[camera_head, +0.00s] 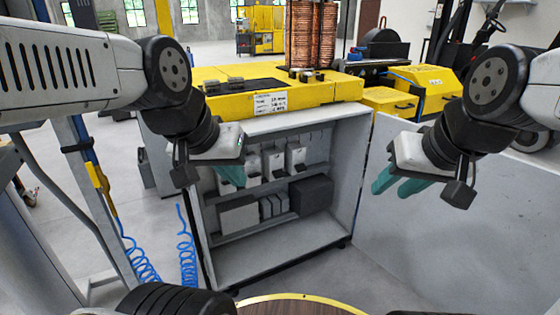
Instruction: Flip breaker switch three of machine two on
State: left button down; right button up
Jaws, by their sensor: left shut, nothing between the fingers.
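An open grey cabinet (280,258) stands in the middle, under a yellow machine top (330,88). Its upper row holds white breaker-like modules (273,164); which is switch three cannot be read, and their levers are too small to tell on or off. My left gripper (231,178) is shut and empty, its teal fingers in front of the left end of the upper row; whether they touch anything cannot be told. It hides part of the row. My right gripper (394,187) has its teal fingers apart, empty, in front of the open door (460,240).
The lower row holds light boxes and a dark box (312,194). The door swings out to the right. Copper coils (312,36) stand on top. Blue coiled hoses (187,250) hang at the left. A forklift-like vehicle (470,45) stands at the back right.

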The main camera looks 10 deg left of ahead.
aim_at(278, 174)
jog(key=i+l, duration=0.25)
jog(key=l, duration=0.15)
jog(key=i+l, duration=0.25)
jog(key=l, duration=0.2)
jog(key=i+l, duration=0.2)
jog(key=l, duration=0.2)
jog(key=i+l, duration=0.25)
jog(key=l, duration=0.2)
jog(key=u, duration=1.7)
